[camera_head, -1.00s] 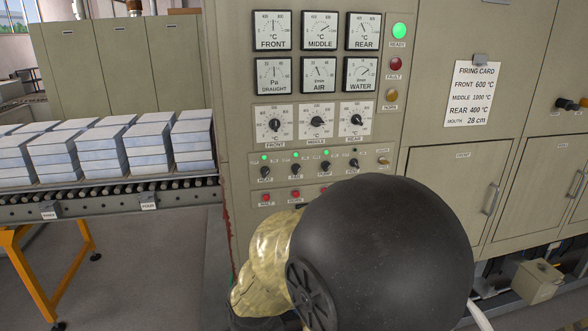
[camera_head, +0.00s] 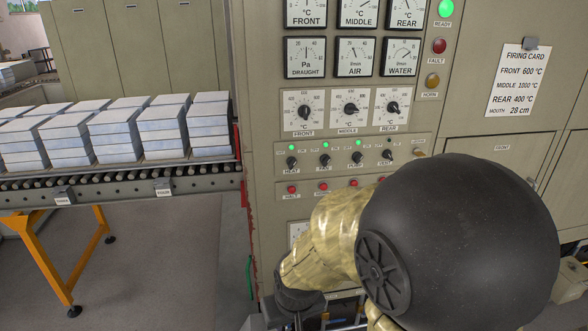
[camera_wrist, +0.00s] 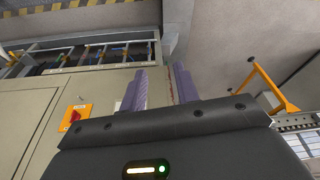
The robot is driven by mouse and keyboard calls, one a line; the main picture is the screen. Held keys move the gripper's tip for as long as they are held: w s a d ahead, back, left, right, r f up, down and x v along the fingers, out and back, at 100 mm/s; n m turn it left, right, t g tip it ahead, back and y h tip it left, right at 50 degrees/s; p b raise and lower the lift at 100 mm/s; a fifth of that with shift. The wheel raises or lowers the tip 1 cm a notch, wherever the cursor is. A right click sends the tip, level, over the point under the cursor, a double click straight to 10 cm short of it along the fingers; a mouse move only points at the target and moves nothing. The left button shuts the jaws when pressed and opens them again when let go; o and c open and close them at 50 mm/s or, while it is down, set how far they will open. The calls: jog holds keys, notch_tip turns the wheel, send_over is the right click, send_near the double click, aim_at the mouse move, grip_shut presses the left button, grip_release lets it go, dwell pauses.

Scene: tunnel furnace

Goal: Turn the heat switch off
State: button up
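The heat switch (camera_head: 292,162) is a small black knob at the left end of the switch row on the beige control panel, above the label HEAT. A green lamp (camera_head: 291,147) above it is lit. My gripper shows in the wrist view (camera_wrist: 159,85), with two purple-grey fingers apart and nothing between them. The fingertips are not clear there.
Similar switches, including pump (camera_head: 357,158), stand right of HEAT. Dials (camera_head: 305,112) are above, red buttons (camera_head: 292,189) below. A roller conveyor (camera_head: 120,187) with stacked slabs is at left. In the wrist view, a red switch on an orange plate (camera_wrist: 77,117) sits on a cabinet.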

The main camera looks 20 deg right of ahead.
jog(key=w+d+r+m+t+h+b, duration=0.2)
jog(key=w+d+r+m+t+b, duration=0.1)
jog(key=w+r+t, duration=0.4)
jog(key=w+d+r+m+t+h+b, duration=0.1)
jog(key=w+d+r+m+t+b, duration=0.1)
jog(key=w+d+r+m+t, duration=0.4)
notch_tip(320, 180, up, 3)
jog(key=w+d+t, duration=0.1)
jog(key=w, duration=0.1)
jog(key=shift+w+d+f+t+h+b, duration=0.2)
jog(key=shift+w+d+t+h+b, duration=0.1)
jog(key=shift+h+b, duration=0.1)
jog(key=shift+w+r+p, duration=0.1)
jog(key=shift+p, duration=0.35)
jog(key=p+x, duration=0.2)
jog(key=p, duration=0.3)
jog(key=shift+r+p, duration=0.1)
jog(key=shift+p, duration=0.3)
jog(key=p, duration=0.5)
jog(key=shift+w+d, duration=0.1)
jog(key=shift+w, duration=0.2)
